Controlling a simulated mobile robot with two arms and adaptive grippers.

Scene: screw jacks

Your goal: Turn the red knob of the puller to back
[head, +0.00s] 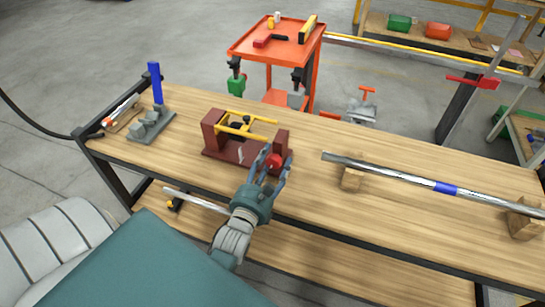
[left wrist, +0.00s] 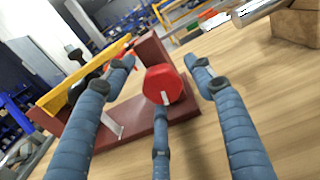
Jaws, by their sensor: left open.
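The puller (head: 232,160) is a dark red frame with yellow bars, standing on the wooden bench. Its red knob (head: 274,160) is on the right end. In the left wrist view the red knob (left wrist: 163,85) is faceted, with a pale mark on its lower edge, and the puller's base (left wrist: 120,122) lies behind it. My left gripper (head: 270,165) is open, its blue-grey fingers spread around the knob. In the left wrist view its fingers (left wrist: 160,75) lie left, right and below the knob; I cannot tell whether any touches it. My right gripper is not in view.
A metal bar with a blue band (head: 445,187) rests on wooden blocks (head: 352,179) to the right. A grey fixture with a blue upright (head: 156,84) stands at the bench's left. An orange tool cart (head: 270,50) is behind. The bench top between puller and bar is clear.

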